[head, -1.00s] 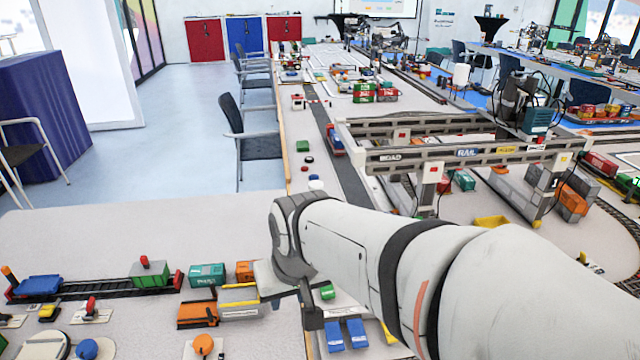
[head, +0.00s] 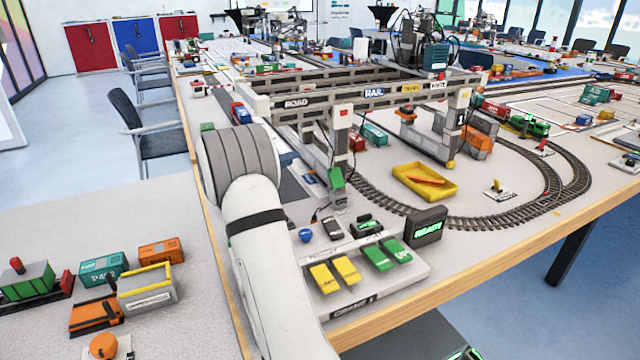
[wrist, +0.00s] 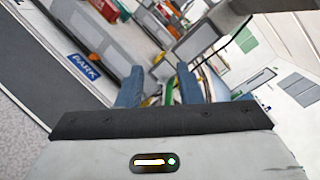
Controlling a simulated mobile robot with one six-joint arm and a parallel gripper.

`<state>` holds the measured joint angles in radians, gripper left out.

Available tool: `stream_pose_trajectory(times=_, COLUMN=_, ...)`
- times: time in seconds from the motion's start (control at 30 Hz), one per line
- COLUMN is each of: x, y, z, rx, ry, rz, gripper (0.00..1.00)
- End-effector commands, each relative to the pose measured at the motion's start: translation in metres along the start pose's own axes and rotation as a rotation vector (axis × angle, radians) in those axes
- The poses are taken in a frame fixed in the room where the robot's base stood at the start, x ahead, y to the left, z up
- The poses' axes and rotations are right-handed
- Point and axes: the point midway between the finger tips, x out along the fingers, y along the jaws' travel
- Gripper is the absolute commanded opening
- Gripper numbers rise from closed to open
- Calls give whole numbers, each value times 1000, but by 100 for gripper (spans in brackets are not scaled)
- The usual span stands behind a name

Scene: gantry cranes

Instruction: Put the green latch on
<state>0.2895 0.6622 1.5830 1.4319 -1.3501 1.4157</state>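A control panel marked CRANE 1 (head: 385,292) sits at the table's front edge. It has two green paddles (head: 377,256) and two yellow paddles (head: 346,269). A small green block (head: 337,179) shows at the foot of the crane's near leg. I cannot tell which green part is the latch. My gripper is hidden behind my arm in the head view. In the wrist view the blue fingers of my gripper (wrist: 158,85) stand apart. A thin yellow-green strip shows between them; I cannot tell whether they touch it.
A black READY display (head: 426,226) stands right of the panel. The gantry crane (head: 345,95) spans the table behind. A yellow tray (head: 424,181) lies inside the curved track (head: 490,218). A PARK sign (wrist: 84,65) shows in the wrist view. Toy wagons stand at left.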

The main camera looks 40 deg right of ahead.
Motion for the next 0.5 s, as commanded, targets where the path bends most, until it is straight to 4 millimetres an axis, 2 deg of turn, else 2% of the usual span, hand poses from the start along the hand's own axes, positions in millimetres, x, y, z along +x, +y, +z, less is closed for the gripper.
stream_pose_trajectory(times=0.03, x=8, y=9, z=-21, rx=39, ry=57, rz=-64, gripper=33)
stream_pose_trajectory(times=0.1, x=12, y=10, z=-38, rx=83, ry=114, rz=-136, gripper=33)
stream_pose_trajectory(times=0.2, x=16, y=10, z=-53, rx=119, ry=161, rz=-200, gripper=33)
stream_pose_trajectory(times=0.37, x=29, y=5, z=-60, rx=133, ry=179, rz=-226, gripper=33)
stream_pose_trajectory(times=0.5, x=51, y=0, z=-64, rx=132, ry=177, rz=-225, gripper=33)
